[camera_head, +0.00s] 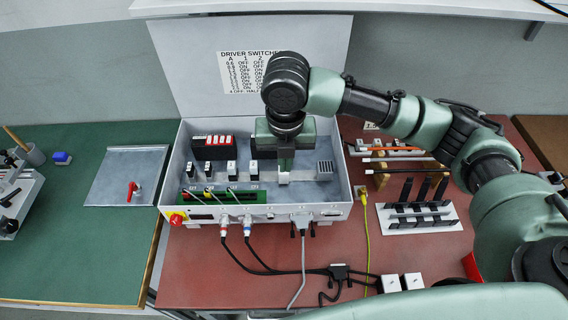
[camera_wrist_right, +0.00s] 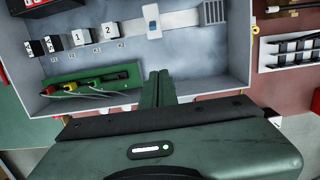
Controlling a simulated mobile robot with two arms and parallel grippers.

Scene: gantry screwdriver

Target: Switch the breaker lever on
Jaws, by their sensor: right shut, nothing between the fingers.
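An open grey control box (camera_head: 340,204) stands on the red-brown bench. Inside it, a rail carries several small modules. A white module with a blue part (camera_wrist_right: 152,20), which may be the breaker and its lever, sits on the rail in the right wrist view. I cannot read the lever's position. My right gripper (camera_head: 284,162) points down into the box and hides part of the rail in the head view. In the right wrist view its fingers (camera_wrist_right: 160,80) are shut together and empty, apart from the blue part in the picture. My left gripper is not in view.
Numbered relays (camera_head: 231,171) and a green terminal board (camera_head: 225,196) sit left of my gripper. A red-yellow knob (camera_head: 177,218) is on the box's front. A grey plate with a red handle (camera_head: 132,190) lies left. A black-tool rack (camera_head: 424,217) stands right.

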